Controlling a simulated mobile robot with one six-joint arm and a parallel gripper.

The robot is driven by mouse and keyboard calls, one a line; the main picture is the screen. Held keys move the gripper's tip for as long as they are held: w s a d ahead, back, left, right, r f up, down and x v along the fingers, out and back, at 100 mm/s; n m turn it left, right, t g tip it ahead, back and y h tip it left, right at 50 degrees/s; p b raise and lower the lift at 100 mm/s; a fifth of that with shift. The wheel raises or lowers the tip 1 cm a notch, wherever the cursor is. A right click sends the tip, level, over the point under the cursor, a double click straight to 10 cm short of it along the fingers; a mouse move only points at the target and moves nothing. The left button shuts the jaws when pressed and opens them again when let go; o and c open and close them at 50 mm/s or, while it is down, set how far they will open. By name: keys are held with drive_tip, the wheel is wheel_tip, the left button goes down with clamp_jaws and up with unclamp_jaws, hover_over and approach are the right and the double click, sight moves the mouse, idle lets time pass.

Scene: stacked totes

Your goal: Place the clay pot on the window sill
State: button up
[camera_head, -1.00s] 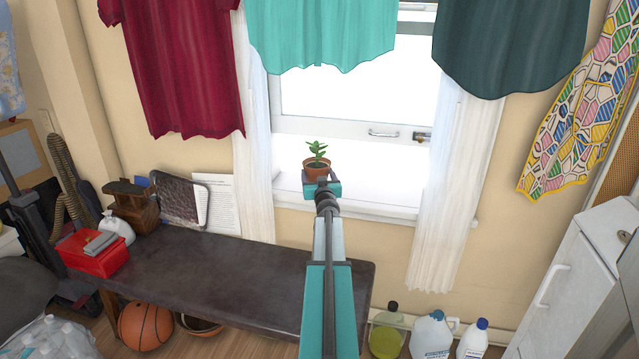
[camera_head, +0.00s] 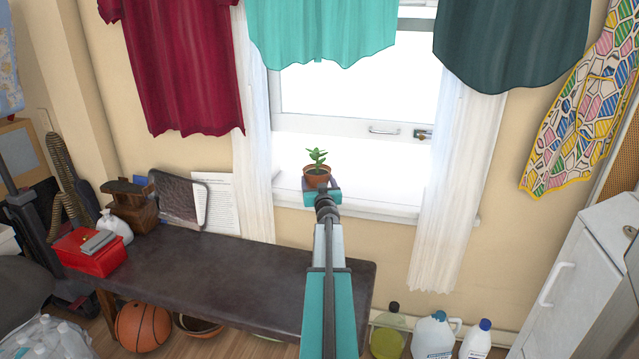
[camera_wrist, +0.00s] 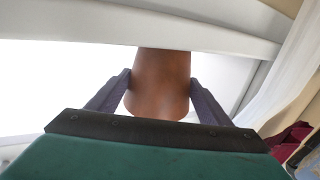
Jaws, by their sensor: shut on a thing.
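The clay pot (camera_head: 317,177) is terracotta brown with a small green plant (camera_head: 317,157) in it. It is upright in the head view, at the left part of the window sill (camera_head: 375,205). My gripper (camera_head: 320,187) is shut on the pot. In the wrist view the two fingers of my gripper (camera_wrist: 158,92) press the sides of the pot (camera_wrist: 160,85). The white sill is behind and to the right of the pot. I cannot tell whether the pot's base touches the sill, as my gripper hides it.
White curtains (camera_head: 257,150) hang on both sides of the window, one close to the left of the pot. Clothes (camera_head: 320,30) hang above. A dark bench (camera_head: 220,285) stands below left. The sill is clear to the pot's right.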

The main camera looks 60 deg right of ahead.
idle(0.3)
drive_tip(key=o, duration=1.4)
drive_tip(key=shift+f, duration=0.1)
drive_tip(key=shift+r, duration=0.2)
drive_tip(key=shift+p+v, duration=0.85)
drive_tip(key=shift+v, duration=5.2)
